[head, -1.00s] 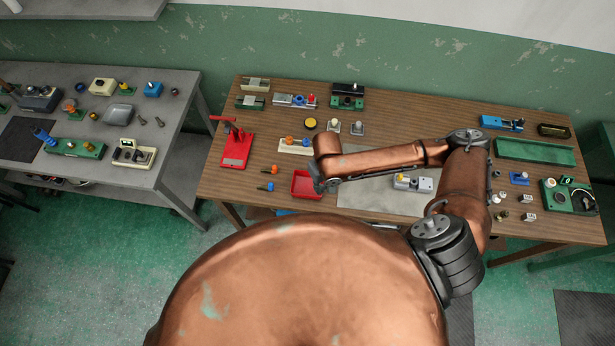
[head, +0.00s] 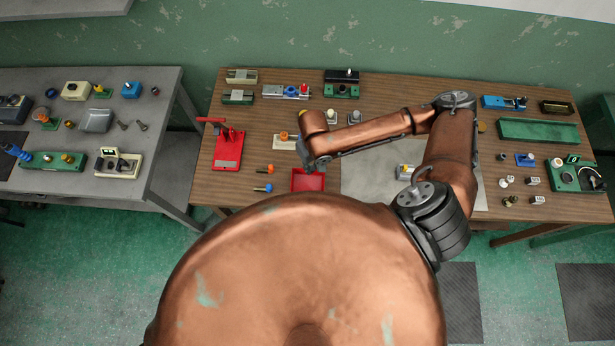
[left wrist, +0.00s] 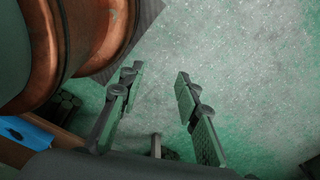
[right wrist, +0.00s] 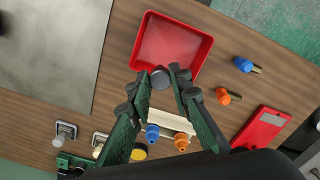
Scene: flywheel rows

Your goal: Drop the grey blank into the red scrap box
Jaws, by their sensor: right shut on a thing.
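The red scrap box (head: 308,182) stands on the wooden bench near its front edge, left of the grey mat. It looks empty in the right wrist view (right wrist: 172,43). My right gripper (head: 310,166) is at the far edge of the box in the head view. In the right wrist view my right gripper (right wrist: 166,76) is shut on the round dark grey blank (right wrist: 160,78), which overlaps the box's near rim in that picture. Its height above the box is unclear. My left gripper (left wrist: 160,72) is open and empty over the green floor; it is hidden in the head view.
Blue-tipped (right wrist: 243,64) and orange-tipped (right wrist: 224,96) parts lie beside the box. A red fixture (head: 229,150) stands further left. A cream block with knobs (head: 285,142) lies behind the box. The grey mat (head: 365,180) right of it is largely clear.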

